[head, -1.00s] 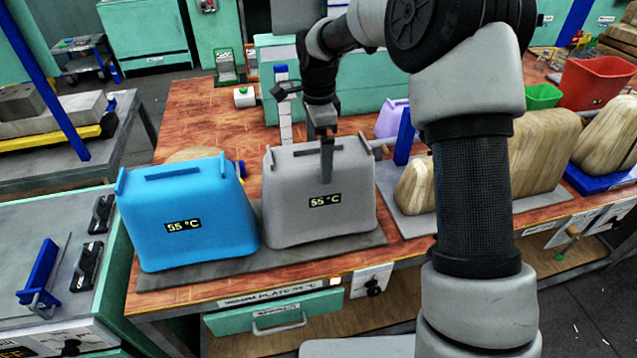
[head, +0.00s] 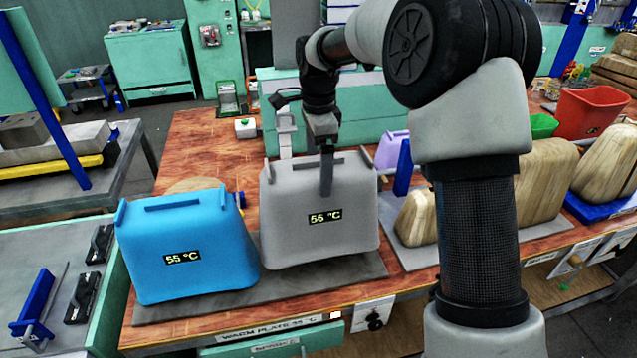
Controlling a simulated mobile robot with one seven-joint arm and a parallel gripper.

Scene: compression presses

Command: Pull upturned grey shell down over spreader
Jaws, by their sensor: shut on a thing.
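The grey shell (head: 300,210) is a boxy form with rounded lower corners, rimmed ridges on top and a 55 °C label on its front. It is above the dark warm plate (head: 350,270), right of the blue shell, and looks slightly raised off it. My gripper (head: 326,178) points down from above and is shut on the grey shell's top front wall. The far finger is hidden. I cannot make out a spreader with certainty.
A similar blue shell (head: 180,250) stands close on the left of the plate. Wooden forms (head: 545,180), a blue post (head: 403,168) and a lilac piece (head: 390,150) stand to the right. A red bin (head: 590,112) is farther right. Bare bench (head: 205,145) shows behind the blue shell.

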